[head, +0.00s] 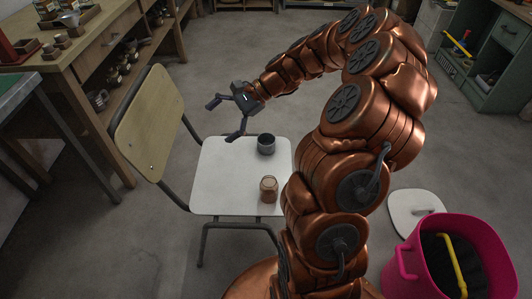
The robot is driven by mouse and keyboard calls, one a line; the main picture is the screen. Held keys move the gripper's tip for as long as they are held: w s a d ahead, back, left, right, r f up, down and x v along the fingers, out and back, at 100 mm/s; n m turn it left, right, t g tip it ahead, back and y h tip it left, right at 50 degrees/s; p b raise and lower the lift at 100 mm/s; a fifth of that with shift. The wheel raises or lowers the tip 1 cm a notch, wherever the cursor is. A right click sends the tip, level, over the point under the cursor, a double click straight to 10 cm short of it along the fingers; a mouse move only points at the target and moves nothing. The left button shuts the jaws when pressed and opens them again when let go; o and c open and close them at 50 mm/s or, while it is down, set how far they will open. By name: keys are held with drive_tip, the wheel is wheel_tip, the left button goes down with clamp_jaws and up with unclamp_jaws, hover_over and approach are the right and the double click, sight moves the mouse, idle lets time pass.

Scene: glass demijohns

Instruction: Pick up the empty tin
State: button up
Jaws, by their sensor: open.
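A small dark grey tin (266,144) stands upright near the back of a white chair seat (222,180). Its opening faces up and looks dark inside; I cannot tell its contents. A brownish glass jar (268,189) stands nearer to me on the same seat, apart from the tin. My gripper (220,122) is open and empty, up and to the left of the tin in the head view. Its fingers point left, and it touches neither object.
The chair's wooden backrest (148,118) rises left of the seat. A wooden workbench (100,40) stands at the left. A pink tub (410,262) and a white lid (412,212) are at the right, with a green cabinet (490,60) behind. Open floor lies behind the chair.

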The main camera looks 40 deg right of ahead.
drive_tip(key=w+d+f+m+t+b, duration=0.2)
drive_tip(key=d+f+m+b, duration=0.1)
drive_tip(key=d+f, duration=0.35)
drive_tip(key=w+d+f+m+t+b, duration=0.1)
drive_tip(key=d+f+m+t+b, duration=0.1)
drive_tip(key=d+f+m, duration=0.35)
drive_tip(key=m+t+h+b, duration=0.3)
drive_tip(key=m+b, duration=0.1)
approach(267, 144)
drive_tip(key=w+f, duration=0.1)
drive_tip(key=w, duration=0.1)
drive_tip(key=w+f, duration=0.1)
drive_tip(key=f, duration=0.1)
drive_tip(key=shift+w+f, duration=0.2)
drive_tip(key=shift+w, duration=0.2)
drive_tip(key=shift+y, duration=0.3)
drive_tip(key=shift+f+b+x, duration=0.2)
drive_tip(key=shift+b+x, duration=1.65)
drive_tip(key=shift+x, duration=1.95)
drive_tip(key=shift+d, duration=0.2)
drive_tip(key=c, duration=1.2)
